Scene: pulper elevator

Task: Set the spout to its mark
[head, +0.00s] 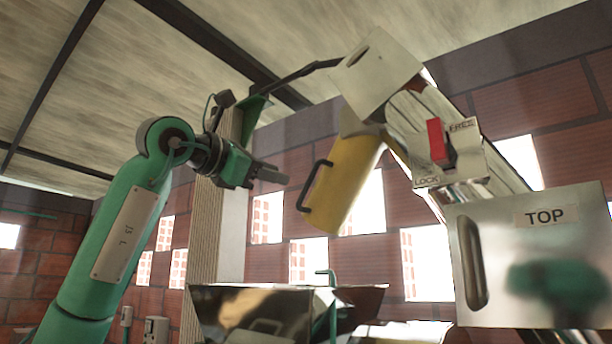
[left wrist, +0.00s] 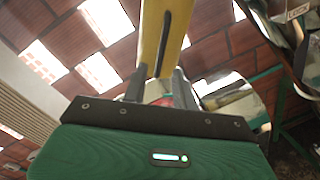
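The yellow spout (head: 352,180) hangs tilted beneath a pale metal box at the upper centre of the head view. A black bar handle (head: 314,186) is on its left side. My left gripper (head: 284,174) is just left of the handle, apart from it, fingers pointing at it. In the left wrist view the fingers (left wrist: 160,92) are spread with an empty gap, and the yellow spout (left wrist: 150,40) and its dark handle (left wrist: 164,42) lie ahead in line with the gap. I cannot make out the spout's mark. My right gripper is out of view.
A red lever (head: 437,140) sits on a plate between the words FREE and LOCK, right of the spout. A steel door (head: 540,275) marked TOP, with a handle, is at lower right. A shiny metal hopper (head: 250,310) stands below. A pale post (head: 215,235) rises behind my gripper.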

